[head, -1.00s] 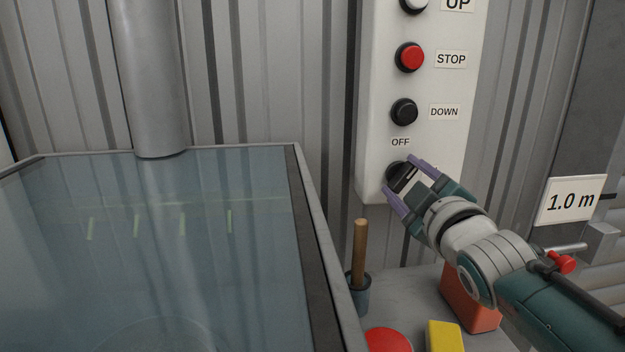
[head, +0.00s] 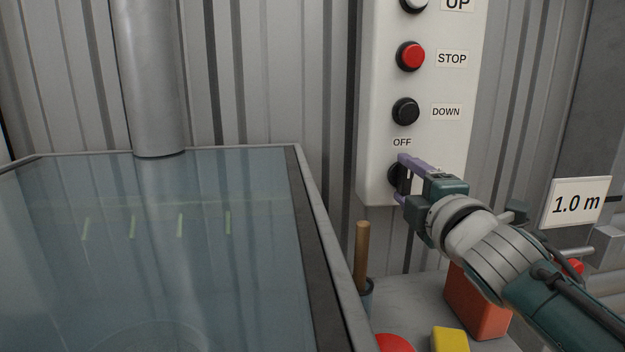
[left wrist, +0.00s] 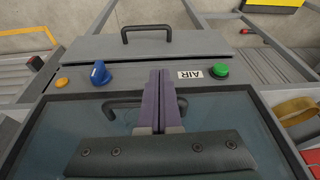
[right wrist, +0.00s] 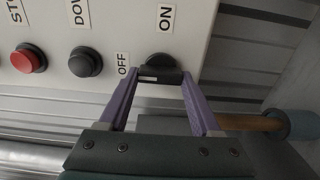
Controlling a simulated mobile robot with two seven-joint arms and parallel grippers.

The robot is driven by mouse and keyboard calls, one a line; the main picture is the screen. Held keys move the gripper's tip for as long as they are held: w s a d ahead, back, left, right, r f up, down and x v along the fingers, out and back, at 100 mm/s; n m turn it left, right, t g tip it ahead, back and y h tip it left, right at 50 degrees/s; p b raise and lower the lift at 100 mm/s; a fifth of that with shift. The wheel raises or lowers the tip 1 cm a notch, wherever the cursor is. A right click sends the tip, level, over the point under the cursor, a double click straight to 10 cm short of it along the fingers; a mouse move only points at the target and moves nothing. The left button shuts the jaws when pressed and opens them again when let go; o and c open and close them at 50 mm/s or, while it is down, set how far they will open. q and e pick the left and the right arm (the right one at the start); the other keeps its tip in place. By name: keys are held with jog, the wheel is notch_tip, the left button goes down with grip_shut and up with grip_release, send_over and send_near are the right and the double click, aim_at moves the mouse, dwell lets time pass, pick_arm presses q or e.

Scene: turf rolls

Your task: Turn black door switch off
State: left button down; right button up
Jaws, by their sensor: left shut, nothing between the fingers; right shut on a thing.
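The black door switch (head: 394,174) is a round knob with a raised bar, low on the white control panel (head: 376,120), below the OFF label (head: 402,142). In the right wrist view its bar (right wrist: 160,76) lies between my right fingertips, and its white mark is at the end nearer OFF. The ON label (right wrist: 166,18) shows there and is hidden in the head view. My right gripper (head: 403,179) is shut on the switch bar. My left gripper (left wrist: 160,78) is shut and empty over a glass-topped cabinet, in the left wrist view only.
Above the switch are a black DOWN button (head: 406,111) and a red STOP button (head: 411,56). A glass-topped cabinet (head: 150,240) fills the left. Below the arm are a wooden handle (head: 361,255), an orange-red block (head: 478,305) and a yellow block (head: 450,340).

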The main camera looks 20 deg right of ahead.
dwell(0.4)
jog(key=o, duration=1.4)
jog(key=p+v, duration=0.1)
jog(key=v, duration=0.9)
